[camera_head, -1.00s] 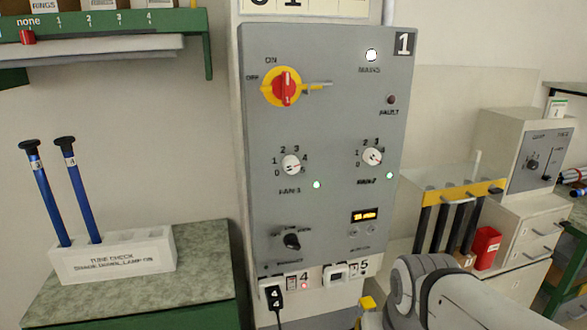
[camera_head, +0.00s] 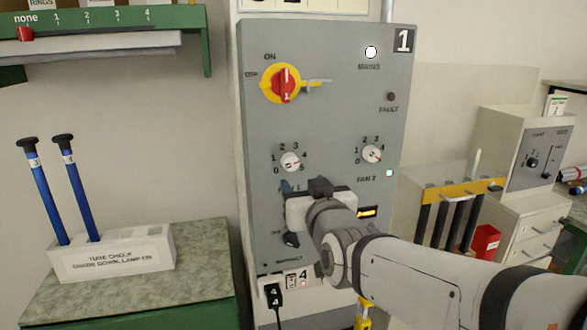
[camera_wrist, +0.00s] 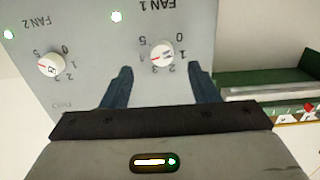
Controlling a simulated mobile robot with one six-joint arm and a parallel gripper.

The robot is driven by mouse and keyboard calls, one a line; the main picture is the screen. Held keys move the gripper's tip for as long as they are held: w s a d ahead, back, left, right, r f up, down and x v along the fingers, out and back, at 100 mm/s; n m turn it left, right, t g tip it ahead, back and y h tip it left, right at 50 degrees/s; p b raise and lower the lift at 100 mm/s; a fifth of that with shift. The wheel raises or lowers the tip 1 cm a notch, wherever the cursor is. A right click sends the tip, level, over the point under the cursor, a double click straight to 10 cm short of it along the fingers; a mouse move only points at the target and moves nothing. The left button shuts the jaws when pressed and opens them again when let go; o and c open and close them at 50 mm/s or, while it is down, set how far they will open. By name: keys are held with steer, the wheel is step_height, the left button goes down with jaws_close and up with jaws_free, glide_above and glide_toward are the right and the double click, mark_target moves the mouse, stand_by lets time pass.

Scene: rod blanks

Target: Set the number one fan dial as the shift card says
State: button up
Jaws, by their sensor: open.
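The number one fan dial (camera_head: 290,161) is a white knob on the grey panel (camera_head: 335,110). Its red mark points right, near 4 and 5; I cannot tell the exact setting. In the wrist view, turned upside down, the dial (camera_wrist: 162,55) lies just beyond and between my fingers. My gripper (camera_wrist: 161,76) is open and empty, with dark blue fingers apart from the knob. I see no readable shift card.
The fan 2 dial (camera_head: 371,154) sits to the right. A red and yellow main switch (camera_head: 284,84) is above, and a black knob (camera_head: 291,239) is below. A lit display (camera_head: 367,212) is beside my wrist. A white block (camera_head: 112,255) holds blue tubes at the left.

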mark_target(292, 166)
steer(key=x, duration=0.2)
steer(key=p+x, duration=0.1)
steer(key=x, duration=0.2)
steer(key=r+x, duration=0.1)
steer(key=x, duration=0.1)
steer(key=shift+w+a, duration=0.25)
steer(key=shift+w, duration=0.15)
steer(key=shift+c, duration=0.3)
steer(key=shift+f, duration=0.1)
steer(key=c, duration=0.9)
